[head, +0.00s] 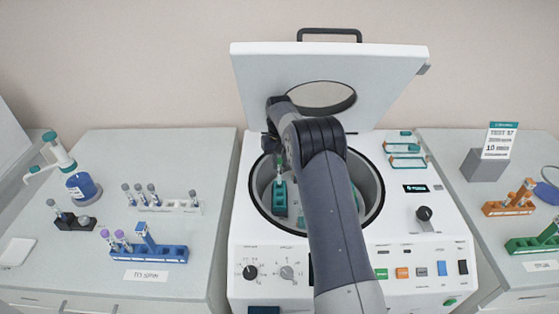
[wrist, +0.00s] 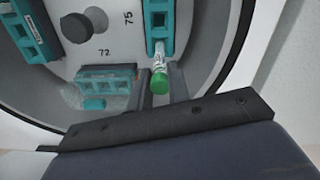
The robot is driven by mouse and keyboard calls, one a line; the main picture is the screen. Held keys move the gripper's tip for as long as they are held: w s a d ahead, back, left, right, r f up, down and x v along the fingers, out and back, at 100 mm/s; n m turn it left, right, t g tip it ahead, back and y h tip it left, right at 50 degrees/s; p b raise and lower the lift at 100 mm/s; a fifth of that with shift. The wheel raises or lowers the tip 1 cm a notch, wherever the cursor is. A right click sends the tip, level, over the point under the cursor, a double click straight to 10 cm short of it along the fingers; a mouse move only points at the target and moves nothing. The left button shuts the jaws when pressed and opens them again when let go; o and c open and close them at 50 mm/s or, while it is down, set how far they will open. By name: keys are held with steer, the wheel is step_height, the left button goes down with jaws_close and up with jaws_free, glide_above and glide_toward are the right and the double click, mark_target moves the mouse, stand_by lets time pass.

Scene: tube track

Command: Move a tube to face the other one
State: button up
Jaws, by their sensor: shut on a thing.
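A green-capped tube (wrist: 159,78) shows in the wrist view at the lower end of a teal bucket (wrist: 160,22) beside the number 75. My gripper (wrist: 160,88) has its dark fingers on either side of the tube and is shut on it. I cannot tell whether the tube's lower end is inside the bucket. In the head view my gripper (head: 281,160) is over the left part of the open centrifuge bowl (head: 262,205), above a teal bucket (head: 280,200). My arm hides much of the bowl. I cannot make out a second tube in the rotor.
The centrifuge lid (head: 385,80) stands open behind my arm. More teal buckets (wrist: 105,78) (wrist: 30,32) sit around the rotor hub (wrist: 78,26). Racks with tubes, such as the blue rack (head: 150,253) and orange rack (head: 507,208), stand on the side benches.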

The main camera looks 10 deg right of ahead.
mark_target(279, 172)
steer(key=shift+t+b, duration=0.3)
steer(key=shift+b, duration=0.45)
steer(key=shift+f, duration=0.45)
stand_by(0.9)
steer(key=shift+f+b, duration=0.35)
steer(key=shift+f, duration=0.05)
steer(key=shift+f, duration=0.2)
steer(key=shift+f+b, duration=0.95)
steer(key=shift+f, duration=0.55)
steer(key=o, duration=0.9)
